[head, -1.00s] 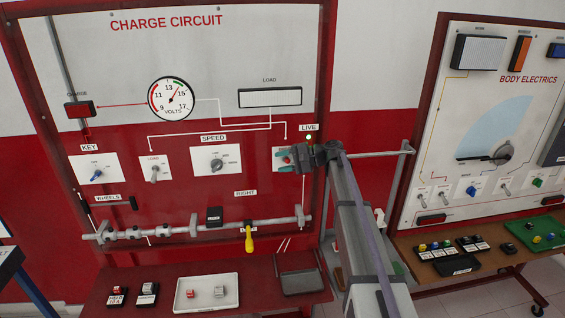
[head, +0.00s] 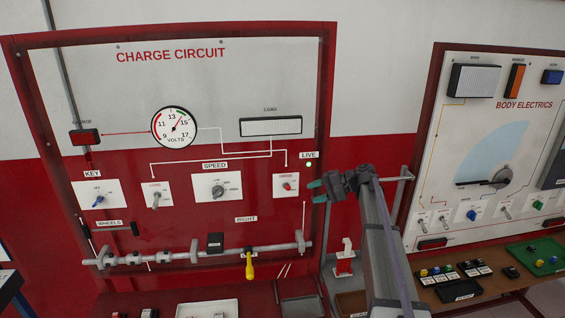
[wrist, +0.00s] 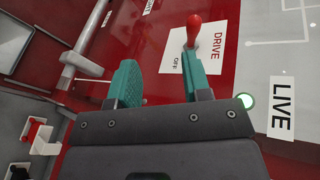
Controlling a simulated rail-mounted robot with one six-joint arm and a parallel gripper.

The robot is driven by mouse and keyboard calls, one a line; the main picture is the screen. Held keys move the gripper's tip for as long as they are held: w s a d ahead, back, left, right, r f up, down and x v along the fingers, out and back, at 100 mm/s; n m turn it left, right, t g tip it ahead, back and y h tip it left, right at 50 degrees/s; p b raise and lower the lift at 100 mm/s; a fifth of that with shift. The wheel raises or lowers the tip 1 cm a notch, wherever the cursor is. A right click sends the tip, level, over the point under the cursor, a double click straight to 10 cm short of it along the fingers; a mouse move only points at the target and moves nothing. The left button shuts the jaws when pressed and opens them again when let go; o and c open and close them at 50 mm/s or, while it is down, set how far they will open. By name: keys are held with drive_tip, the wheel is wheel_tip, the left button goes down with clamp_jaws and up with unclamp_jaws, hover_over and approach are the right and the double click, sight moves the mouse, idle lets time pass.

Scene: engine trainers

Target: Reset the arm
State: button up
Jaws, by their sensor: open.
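The lit green LIVE lamp (head: 309,164) also shows in the wrist view (wrist: 246,101).
A grey rail with a yellow handle (head: 249,268) runs along the board's lower part. A grey horizontal bar (head: 392,179) is behind my wrist at the right. The Body Electrics board (head: 440,130) stands further right. A white tray (head: 207,309) lies below.

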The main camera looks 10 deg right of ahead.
drive_tip(key=s+a+f+n+g+h+b, duration=0.1)
drive_tip(key=s+a+f+n+h+b, duration=0.1)
drive_tip(key=s+f, duration=0.4)
drive_tip(key=s+a+f+n+g+h+b, duration=0.1)
drive_tip(key=s+f+h, duration=0.5)
drive_tip(key=s, duration=1.1)
drive_tip(key=s+a+f+n+g+h+b, duration=0.1)
drive_tip(key=s+a+f+h+b, duration=0.4)
drive_tip(key=s, duration=0.7)
drive_tip(key=shift+a+f+n, duration=0.5)
drive_tip(key=shift+f+n, duration=0.25)
drive_tip(key=shift+n, duration=0.15)
drive_tip(key=shift+s, duration=0.15)
wheel_tip(320, 180, down, 9)
drive_tip(key=b, duration=0.9)
drive_tip(key=shift+c, duration=0.2)
